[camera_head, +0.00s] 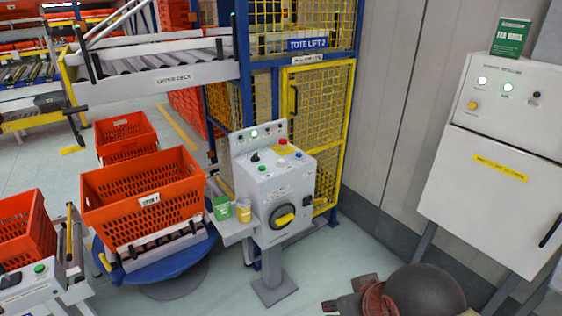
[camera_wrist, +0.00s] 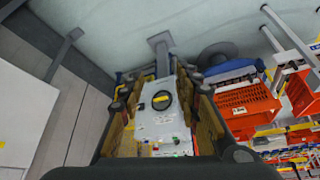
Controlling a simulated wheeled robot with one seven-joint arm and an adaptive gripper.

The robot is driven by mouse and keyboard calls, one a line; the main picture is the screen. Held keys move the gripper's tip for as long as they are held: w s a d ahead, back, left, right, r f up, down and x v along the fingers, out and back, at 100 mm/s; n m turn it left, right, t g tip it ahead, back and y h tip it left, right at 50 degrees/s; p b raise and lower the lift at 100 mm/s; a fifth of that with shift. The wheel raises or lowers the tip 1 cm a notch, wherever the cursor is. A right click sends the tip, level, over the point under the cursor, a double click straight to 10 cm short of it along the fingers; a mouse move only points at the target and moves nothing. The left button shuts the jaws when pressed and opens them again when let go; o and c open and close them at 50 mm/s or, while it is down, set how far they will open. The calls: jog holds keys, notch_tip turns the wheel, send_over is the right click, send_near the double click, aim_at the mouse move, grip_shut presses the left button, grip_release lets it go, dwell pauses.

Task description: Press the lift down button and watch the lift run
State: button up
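The grey lift control box (camera_head: 275,185) stands on a post beside the yellow caged lift marked "TOTE LIFT 2" (camera_head: 307,44). Its top carries a red button (camera_head: 283,142), a blue button (camera_head: 298,155), a green button (camera_head: 261,168) and a black knob (camera_head: 255,157). I cannot read which is lift down. A yellow rotary handle (camera_head: 285,220) is on its front, and small lamps glow green on its back panel. In the wrist view the control box (camera_wrist: 162,110) appears upside down between my gripper's (camera_wrist: 160,85) spread, empty fingers. My gripper (camera_head: 345,303) is low in the head view, apart from the box.
An orange tote (camera_head: 145,195) sits on a blue turntable left of the box. A small shelf holds a green box (camera_head: 222,208) and yellow cup (camera_head: 243,211). A white cabinet (camera_head: 500,150) stands right.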

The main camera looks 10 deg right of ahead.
grip_shut()
dwell(1.4)
